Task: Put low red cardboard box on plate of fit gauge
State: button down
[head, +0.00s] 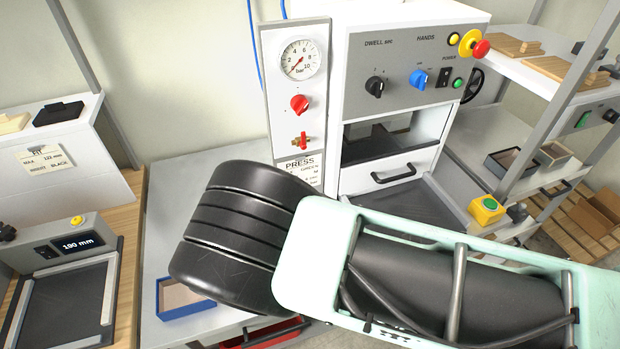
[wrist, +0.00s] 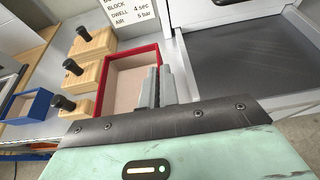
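The low red cardboard box (wrist: 125,86) is open-topped with a pale inside. I cannot tell whether the box is off the surface. What looks like the fit gauge (head: 62,243) stands at the left of the head view, its display reading 190 mm. Its dark plate (head: 66,308) is bare.
A blue box (head: 180,300) sits on the grey table, and it also shows in the wrist view (wrist: 25,106). Wooden blocks with black knobs (wrist: 92,45) stand left of the red box. The press (head: 400,90) stands behind my arm. A shelf rack (head: 545,70) is at right.

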jog(key=w+a+b, duration=0.3)
jog(key=w+b, duration=0.7)
jog(key=b, duration=0.6)
jog(key=shift+w+f+b, duration=0.3)
jog(key=shift+w, duration=0.05)
jog(key=x, duration=0.5)
jog(key=r+x, duration=0.1)
jog(key=x, duration=0.2)
jog(key=shift+w+f, duration=0.1)
jog(key=shift+w, duration=0.1)
jog(key=shift+f, duration=2.1)
jog(key=shift+f, duration=0.15)
jog(key=c, duration=1.7)
grip_release()
